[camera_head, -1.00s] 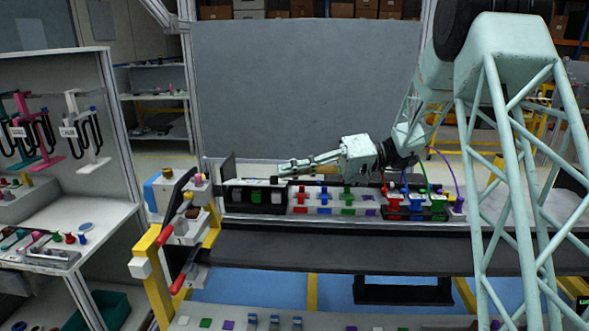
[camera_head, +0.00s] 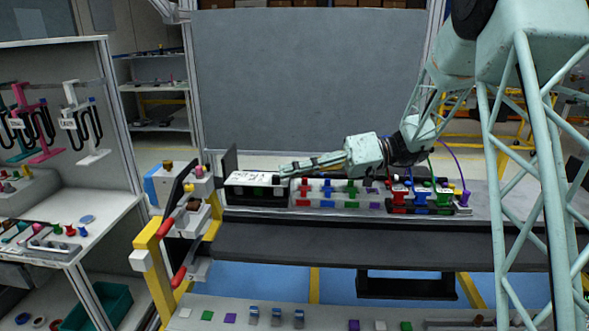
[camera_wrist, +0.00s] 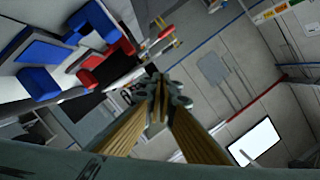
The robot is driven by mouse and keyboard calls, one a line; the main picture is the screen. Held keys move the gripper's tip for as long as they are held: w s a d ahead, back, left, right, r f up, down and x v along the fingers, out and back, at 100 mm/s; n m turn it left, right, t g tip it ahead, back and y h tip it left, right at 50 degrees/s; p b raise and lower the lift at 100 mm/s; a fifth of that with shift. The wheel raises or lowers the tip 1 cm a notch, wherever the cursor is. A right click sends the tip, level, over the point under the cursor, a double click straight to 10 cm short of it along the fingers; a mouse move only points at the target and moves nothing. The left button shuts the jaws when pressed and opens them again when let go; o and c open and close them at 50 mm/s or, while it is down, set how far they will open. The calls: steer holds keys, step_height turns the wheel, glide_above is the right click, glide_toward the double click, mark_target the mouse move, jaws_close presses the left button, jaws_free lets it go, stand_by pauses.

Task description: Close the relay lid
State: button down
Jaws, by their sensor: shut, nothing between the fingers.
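The relay box (camera_head: 258,197) is at the left end of the bench in the head view, with a dark front and a strip of green low inside it. Its white lid (camera_head: 248,178), with dark markings, lies nearly flat over the box. A small gap may remain at the front; I cannot tell whether it is fully down. My gripper (camera_head: 283,170) is shut and empty, its tips at the lid's right end. I cannot tell whether they touch the lid. In the wrist view my shut fingertips (camera_wrist: 160,90) show, but the lid cannot be made out.
Right of the box stand modules with red, blue and green connectors (camera_head: 325,190), and a further black module (camera_head: 420,197). A dark upright panel (camera_head: 230,160) stands behind the box's left end. Red-handled levers (camera_head: 180,277) are at the front left. The dark shelf (camera_head: 370,250) in front is clear.

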steer(key=shift+s, duration=0.1)
stand_by(0.7)
steer(key=d+r+p, duration=0.2)
steer(key=d+r, duration=0.4)
steer(key=d, duration=0.3)
steer(key=shift+d+r+p, duration=0.15)
steer(key=shift+d+p, duration=0.15)
steer(key=shift+d, duration=0.05)
stand_by(0.4)
steer(key=shift+a, duration=0.1)
